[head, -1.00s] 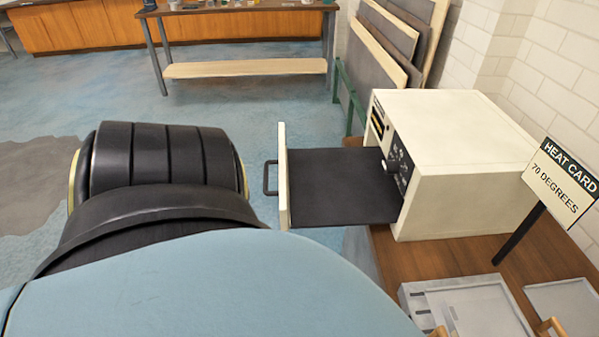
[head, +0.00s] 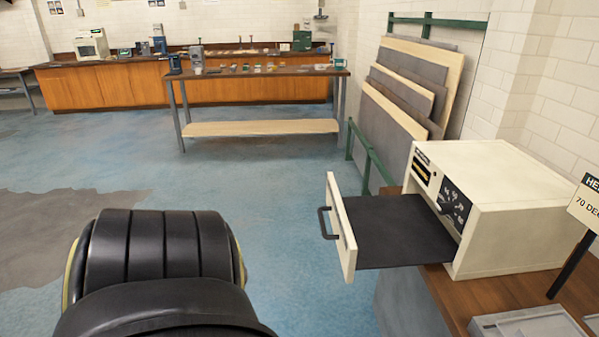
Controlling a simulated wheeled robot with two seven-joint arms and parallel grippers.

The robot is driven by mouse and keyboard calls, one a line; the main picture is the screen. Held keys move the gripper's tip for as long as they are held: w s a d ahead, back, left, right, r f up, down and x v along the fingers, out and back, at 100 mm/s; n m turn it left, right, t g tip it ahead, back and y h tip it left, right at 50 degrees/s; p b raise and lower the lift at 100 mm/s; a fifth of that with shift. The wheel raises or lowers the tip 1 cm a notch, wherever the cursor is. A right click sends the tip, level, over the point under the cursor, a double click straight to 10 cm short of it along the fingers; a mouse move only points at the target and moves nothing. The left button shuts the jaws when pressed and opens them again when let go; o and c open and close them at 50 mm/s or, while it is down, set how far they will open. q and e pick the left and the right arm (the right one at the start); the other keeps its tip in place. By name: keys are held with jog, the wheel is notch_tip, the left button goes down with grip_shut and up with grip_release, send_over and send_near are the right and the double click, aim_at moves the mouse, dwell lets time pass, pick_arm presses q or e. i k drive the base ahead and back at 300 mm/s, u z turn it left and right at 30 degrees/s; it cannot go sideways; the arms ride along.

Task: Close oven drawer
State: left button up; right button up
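The cream oven (head: 510,210) stands on a brown wooden bench at the right. Its drawer is pulled out to the left, showing a dark flat tray (head: 395,232) and a cream front panel (head: 340,225). A black handle (head: 326,223) is on the outer face of the panel. The drawer sticks out past the bench edge over the floor. A black padded part of my own body fills the lower left, apart from the drawer. Neither of my grippers is in view.
The wooden bench top (head: 462,300) holds a sign (head: 588,203) on a dark post and grey trays (head: 535,325). Boards lean in a green rack (head: 372,165) behind the oven. A long table (head: 260,74) stands farther back. Blue floor (head: 260,190) left of the drawer is clear.

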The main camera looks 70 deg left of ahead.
aim_at(381, 231)
jog(key=z, duration=0.25)
jog(key=k, duration=0.35)
jog(key=u, duration=1.55)
jog(key=i, duration=0.8)
jog(key=u, duration=0.55)
